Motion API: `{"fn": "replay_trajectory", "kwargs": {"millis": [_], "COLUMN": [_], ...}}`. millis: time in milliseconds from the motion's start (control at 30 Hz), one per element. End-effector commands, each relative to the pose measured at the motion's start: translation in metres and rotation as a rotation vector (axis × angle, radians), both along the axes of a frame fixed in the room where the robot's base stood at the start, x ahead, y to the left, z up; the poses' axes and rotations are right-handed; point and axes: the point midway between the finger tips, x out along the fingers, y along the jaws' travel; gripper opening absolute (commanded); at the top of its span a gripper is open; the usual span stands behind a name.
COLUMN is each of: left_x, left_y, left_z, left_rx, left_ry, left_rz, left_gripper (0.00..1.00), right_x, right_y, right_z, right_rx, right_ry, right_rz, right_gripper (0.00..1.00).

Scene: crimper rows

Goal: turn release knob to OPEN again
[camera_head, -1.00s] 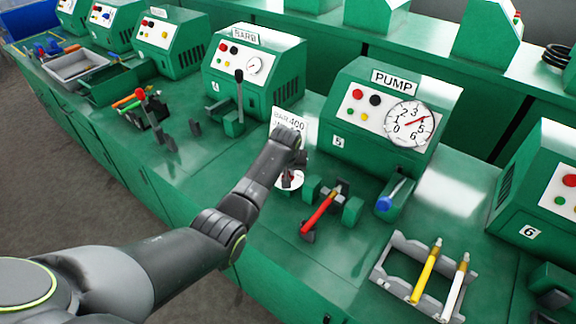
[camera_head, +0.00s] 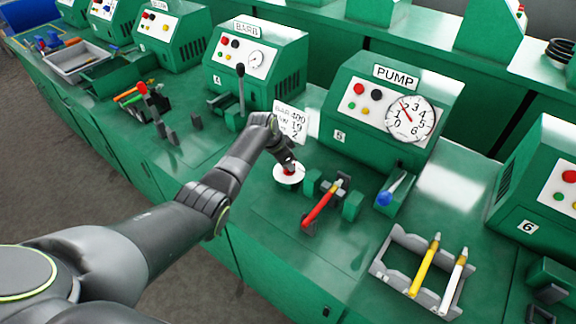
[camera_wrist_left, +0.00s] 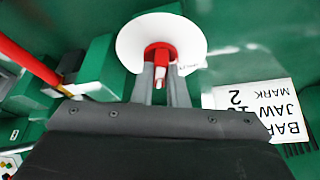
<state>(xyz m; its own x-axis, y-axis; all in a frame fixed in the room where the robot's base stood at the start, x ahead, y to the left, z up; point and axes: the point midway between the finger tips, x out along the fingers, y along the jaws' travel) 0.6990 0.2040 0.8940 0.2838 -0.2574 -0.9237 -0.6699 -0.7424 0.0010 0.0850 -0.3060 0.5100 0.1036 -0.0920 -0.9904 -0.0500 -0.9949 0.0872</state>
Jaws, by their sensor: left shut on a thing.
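The release knob is a red knob on a white round dial (camera_head: 287,179), low on the green bench left of the pump station's red-handled clamp. In the left wrist view the red knob (camera_wrist_left: 160,51) sits between my left fingers, with the white dial (camera_wrist_left: 133,42) behind it. My left gripper (camera_head: 288,167) is shut on the knob; the fingers also show in the wrist view (camera_wrist_left: 161,80). Small lettering at the dial's edge is too small to read. The pump gauge (camera_head: 410,119) has its red needle pointing up and left, near 2. My right gripper is out of view.
A white card (camera_head: 291,123) stands behind my left wrist. The red-handled clamp (camera_head: 322,203) is just right of the dial. A grey rack (camera_head: 394,275) with a yellow and a white tool is farther right. A blue-ended lever (camera_head: 388,196) stands near the pump.

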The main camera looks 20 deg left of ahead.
Motion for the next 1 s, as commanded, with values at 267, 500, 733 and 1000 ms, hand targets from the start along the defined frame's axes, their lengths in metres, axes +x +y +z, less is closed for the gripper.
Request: {"fn": "replay_trajectory", "kwargs": {"millis": [267, 500, 733, 1000], "left_x": [0.002, 0.002, 0.002, 0.002], "left_y": [0.001, 0.001, 0.001, 0.001], "left_z": [-0.003, -0.001, 0.000, 0.001], "left_rx": [0.001, 0.002, 0.002, 0.003], "left_ry": [-0.004, -0.003, -0.002, -0.002], "left_rz": [-0.222, -0.348, -0.404, -0.417], "left_gripper": [0.00, 0.00, 0.00, 0.00], "right_x": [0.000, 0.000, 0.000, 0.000], "right_y": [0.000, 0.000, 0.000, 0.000], "right_z": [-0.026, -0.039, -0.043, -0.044], "right_rx": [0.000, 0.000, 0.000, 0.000], "right_ry": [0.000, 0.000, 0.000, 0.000], "right_rz": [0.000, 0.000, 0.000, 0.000], "right_gripper": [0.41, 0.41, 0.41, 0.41]}}
